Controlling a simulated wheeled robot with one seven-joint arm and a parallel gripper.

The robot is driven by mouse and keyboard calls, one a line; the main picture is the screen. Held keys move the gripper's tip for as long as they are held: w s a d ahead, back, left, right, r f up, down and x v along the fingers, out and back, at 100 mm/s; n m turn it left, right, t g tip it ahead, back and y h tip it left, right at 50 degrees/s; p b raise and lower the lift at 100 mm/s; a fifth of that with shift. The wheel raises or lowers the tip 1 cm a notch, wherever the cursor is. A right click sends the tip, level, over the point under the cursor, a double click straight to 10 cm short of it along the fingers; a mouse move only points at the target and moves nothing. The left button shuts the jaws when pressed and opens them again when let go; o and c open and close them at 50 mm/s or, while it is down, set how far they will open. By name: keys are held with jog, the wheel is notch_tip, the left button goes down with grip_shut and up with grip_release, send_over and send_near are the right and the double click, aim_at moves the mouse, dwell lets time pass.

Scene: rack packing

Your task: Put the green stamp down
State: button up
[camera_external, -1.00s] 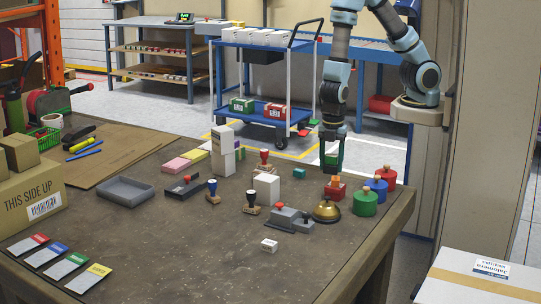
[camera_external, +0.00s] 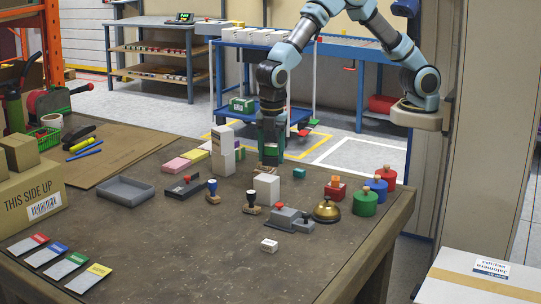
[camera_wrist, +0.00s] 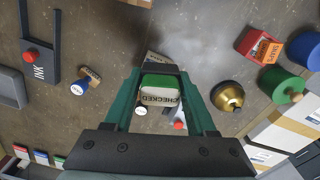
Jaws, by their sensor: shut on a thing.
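My gripper (camera_external: 270,157) points straight down over the back middle of the table (camera_external: 180,245). In the wrist view its green fingers (camera_wrist: 160,76) are shut on the green stamp (camera_wrist: 160,81), which shows a pale label reading CHECKED. The stamp's underside is hidden, and I cannot tell whether it touches the table. A white box (camera_external: 266,188) stands just in front of my gripper. A tan piece (camera_wrist: 153,57) shows just beyond the held stamp, mostly covered.
A blue-topped stamp (camera_external: 212,192) and a dark-handled stamp (camera_external: 252,203) stand nearby. A tall white box (camera_external: 223,150) is left of my gripper. A gold bell (camera_external: 327,211), red box (camera_external: 335,190) and green canister (camera_external: 364,203) stand right. The front table is mostly clear.

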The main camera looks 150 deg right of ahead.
jog(key=n+b, duration=0.1)
jog(key=b, duration=0.1)
send_over(232, 207)
notch_tip(232, 207, down, 10)
jog(key=p, duration=0.3)
jog(key=shift+r, duration=0.15)
jog(key=shift+f, duration=0.2)
jog(key=o, duration=1.1)
